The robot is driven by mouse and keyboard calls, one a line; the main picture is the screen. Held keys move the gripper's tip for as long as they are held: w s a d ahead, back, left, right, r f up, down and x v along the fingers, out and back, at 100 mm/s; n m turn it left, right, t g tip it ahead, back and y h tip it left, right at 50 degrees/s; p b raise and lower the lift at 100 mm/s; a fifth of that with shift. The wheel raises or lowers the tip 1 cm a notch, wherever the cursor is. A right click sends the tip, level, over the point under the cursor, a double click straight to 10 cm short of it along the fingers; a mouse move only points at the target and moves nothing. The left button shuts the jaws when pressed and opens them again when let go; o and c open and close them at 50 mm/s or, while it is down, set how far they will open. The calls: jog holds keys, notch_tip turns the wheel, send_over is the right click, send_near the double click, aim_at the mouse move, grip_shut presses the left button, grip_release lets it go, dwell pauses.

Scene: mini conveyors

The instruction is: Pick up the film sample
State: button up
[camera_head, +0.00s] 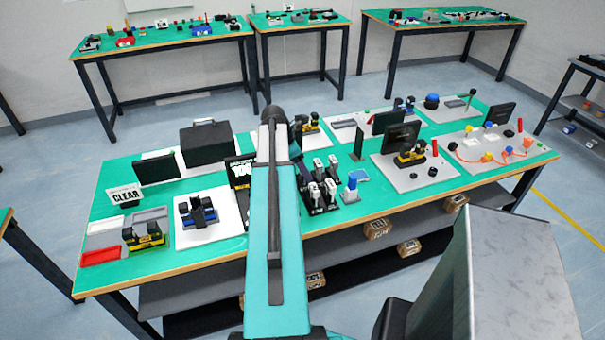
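I cannot pick out the film sample with certainty; objects on the table are small in this view. My teal arm reaches forward over the middle of the green-topped table (150,262) and covers part of it. My gripper does not show; the arm ends in a dark joint in this view. Left of the arm are a yellow-black device (144,237), a blue-black device (196,212) on a white plate, a red tray (100,256), a grey tray (150,214) and a "CLEAR" sign (125,195).
A black box (207,143) and a dark monitor (157,169) stand at the back left. Several upright tools (318,187) are right of my arm. A grey plate (415,176) holds a monitor and another device. Cardboard boxes (378,228) lie on the shelf below.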

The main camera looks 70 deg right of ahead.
jog(key=shift+c, duration=0.4)
jog(key=c, duration=1)
jog(key=shift+r, duration=0.1)
jog(key=shift+c, duration=0.2)
notch_tip(320, 180, up, 9)
jog(key=shift+f+b, duration=0.1)
jog(key=shift+b, duration=1)
jog(key=shift+r, duration=0.5)
